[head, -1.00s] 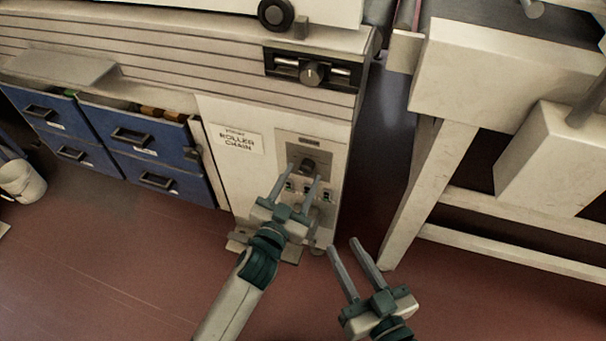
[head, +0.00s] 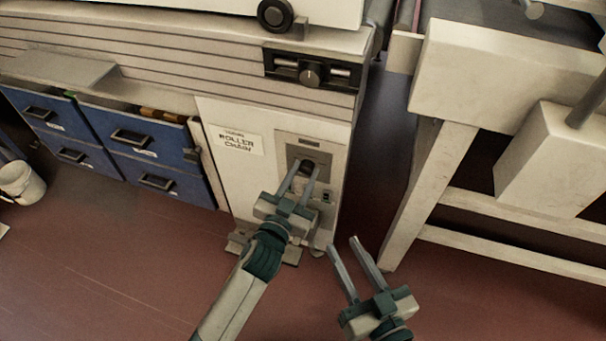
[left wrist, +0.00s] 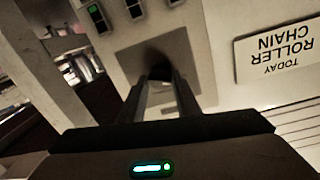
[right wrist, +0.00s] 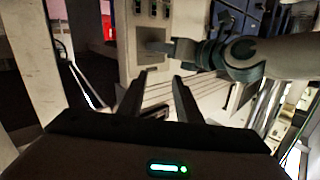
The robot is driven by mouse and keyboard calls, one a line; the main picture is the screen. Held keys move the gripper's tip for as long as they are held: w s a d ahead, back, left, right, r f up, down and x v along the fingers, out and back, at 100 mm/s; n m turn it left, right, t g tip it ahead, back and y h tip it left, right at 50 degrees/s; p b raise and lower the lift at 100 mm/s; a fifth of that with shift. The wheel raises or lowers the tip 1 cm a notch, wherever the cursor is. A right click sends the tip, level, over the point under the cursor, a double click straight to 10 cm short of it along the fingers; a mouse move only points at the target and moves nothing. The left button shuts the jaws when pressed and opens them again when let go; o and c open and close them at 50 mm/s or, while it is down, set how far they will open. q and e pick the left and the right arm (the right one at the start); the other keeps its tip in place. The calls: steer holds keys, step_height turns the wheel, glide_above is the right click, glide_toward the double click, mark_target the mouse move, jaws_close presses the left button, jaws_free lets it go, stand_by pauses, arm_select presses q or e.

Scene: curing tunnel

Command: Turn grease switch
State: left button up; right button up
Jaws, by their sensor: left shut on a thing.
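The grease switch is a dark round knob (head: 305,167) on a grey panel (head: 326,157) on the front of the white machine cabinet. My left gripper (head: 303,166) is shut on the knob, one finger on each side. The knob's pointer cannot be seen. My right gripper (head: 344,243) is open and empty, lower and to the right, in front of the cabinet and clear of it.
A "Today Roller Chain" sign (head: 235,139) is left of the panel. Small switches (head: 327,196) sit below the knob. Blue drawers (head: 130,137) stand left, a white frame (head: 437,190) right. A dark gap separates cabinet and frame.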

steer(key=shift+f, duration=0.1)
arm_select(q)
steer(key=shift+r+m+p, duration=0.15)
steer(key=shift+m+p, duration=1.9)
steer(key=shift+m, duration=0.25)
steer(key=shift+m+p, duration=0.95)
steer(key=shift+m, duration=1.05)
arm_select(e)
steer(key=s+d+f+g+h, duration=0.3)
steer(key=s+d+f+g, duration=0.4)
steer(key=f, duration=0.5)
steer(key=shift+s+m+g+h, duration=0.15)
steer(key=shift+m+g+h, duration=0.15)
steer(key=shift+g, duration=1)
arm_select(q)
steer(key=o, duration=1)
